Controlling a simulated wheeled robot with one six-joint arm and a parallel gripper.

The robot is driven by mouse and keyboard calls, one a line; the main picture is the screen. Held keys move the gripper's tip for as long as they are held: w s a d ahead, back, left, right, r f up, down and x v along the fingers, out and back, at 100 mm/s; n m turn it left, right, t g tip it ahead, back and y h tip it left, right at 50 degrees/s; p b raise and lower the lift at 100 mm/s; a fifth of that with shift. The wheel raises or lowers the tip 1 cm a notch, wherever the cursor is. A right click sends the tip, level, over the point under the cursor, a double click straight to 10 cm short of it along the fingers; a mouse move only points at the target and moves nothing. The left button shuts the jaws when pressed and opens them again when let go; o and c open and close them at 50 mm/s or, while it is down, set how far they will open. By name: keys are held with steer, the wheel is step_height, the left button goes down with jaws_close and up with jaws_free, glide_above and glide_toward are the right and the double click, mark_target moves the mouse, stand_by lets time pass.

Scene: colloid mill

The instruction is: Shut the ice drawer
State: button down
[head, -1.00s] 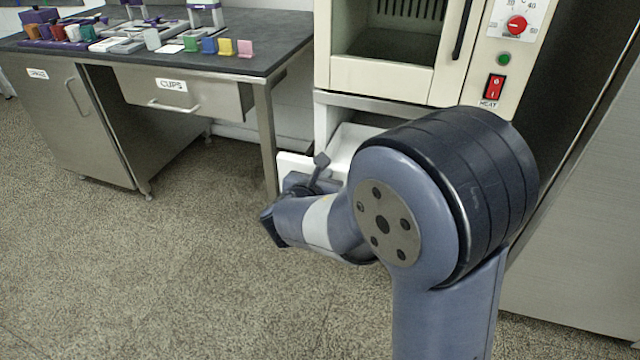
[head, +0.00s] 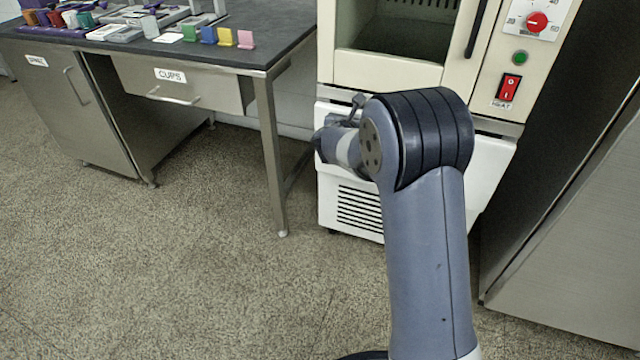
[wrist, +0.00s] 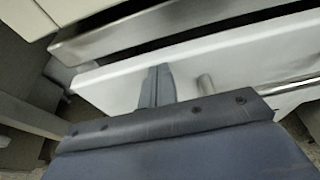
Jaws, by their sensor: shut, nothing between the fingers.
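The ice drawer's white front (head: 335,190) is in the white unit below the cream cabinet in the head view. It sits close in under the steel strip, and no open inside shows. In the wrist view, the white front (wrist: 115,88) fills the middle, with a metal handle bar (wrist: 300,95) and its post to the right of my fingers. My gripper (wrist: 157,72) is shut and empty, its tips at the white front, left of the handle post. I cannot tell whether they touch. In the head view my arm hides the fingers and part of the front.
The cream cabinet (head: 430,70) with a dark handle, red dial and red switch stands above. A steel bench (head: 262,75) with a CUPS drawer (head: 185,88) is on the left. A grey steel panel (head: 570,230) is at right. The speckled floor (head: 200,260) is clear.

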steer(key=shift+w+d+r, duration=0.1)
steer(key=shift+w+d, duration=0.2)
steer(key=shift+w, duration=0.5)
steer(key=shift+r, duration=0.1)
